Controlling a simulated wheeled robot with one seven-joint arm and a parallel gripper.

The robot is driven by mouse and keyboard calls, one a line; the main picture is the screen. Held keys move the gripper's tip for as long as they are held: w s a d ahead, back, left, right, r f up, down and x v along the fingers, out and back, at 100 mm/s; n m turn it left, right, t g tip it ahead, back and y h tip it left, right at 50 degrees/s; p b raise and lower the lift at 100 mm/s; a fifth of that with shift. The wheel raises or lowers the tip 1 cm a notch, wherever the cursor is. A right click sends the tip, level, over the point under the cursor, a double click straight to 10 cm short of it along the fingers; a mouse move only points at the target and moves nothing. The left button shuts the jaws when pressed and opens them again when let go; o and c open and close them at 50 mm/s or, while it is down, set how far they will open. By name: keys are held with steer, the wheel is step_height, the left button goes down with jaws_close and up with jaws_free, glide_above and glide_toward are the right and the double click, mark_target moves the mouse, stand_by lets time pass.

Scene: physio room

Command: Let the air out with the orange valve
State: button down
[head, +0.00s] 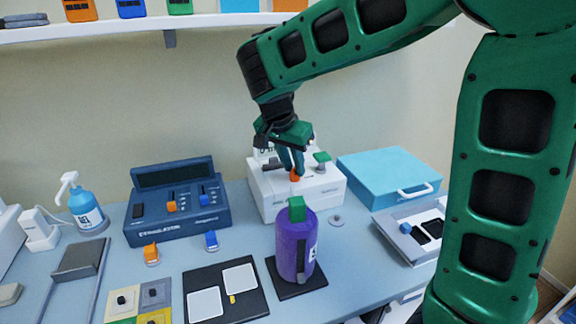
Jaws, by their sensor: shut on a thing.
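The orange valve (295,175) is on the top of a white box-shaped unit (325,194) at the back middle of the table. My gripper (294,170) points down over the unit, with its fingers shut on the orange valve. The fingers hide part of the valve, so its exact turn cannot be told. A green knob (322,157) stands on the same unit, right of my gripper and apart from it.
A purple bottle with a green cap (295,245) stands upright close in front of the unit. A dark blue console (178,205) is to the left. A light blue case (388,174) and a grey tray (408,230) are to the right. A shelf (130,27) runs above.

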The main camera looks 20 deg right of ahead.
steer(key=n, duration=0.1)
steer(key=n+t+y, duration=0.1)
steer(key=n, duration=0.3)
steer(key=shift+d+r+t+y, duration=0.1)
steer(key=shift+d+t+y, duration=0.2)
steer(key=shift+y, duration=0.1)
steer(key=n+y, duration=0.1)
steer(key=n, duration=0.4)
steer(key=shift+d+y, duration=0.1)
steer(key=shift+y, duration=0.3)
steer(key=shift+n, duration=0.3)
steer(key=c, duration=1.9)
jaws_free()
steer(key=shift+o, duration=0.2)
steer(key=shift+s, duration=0.1)
steer(key=v, duration=1)
steer(key=shift+s+r, duration=0.15)
steer(key=shift+r, duration=0.1)
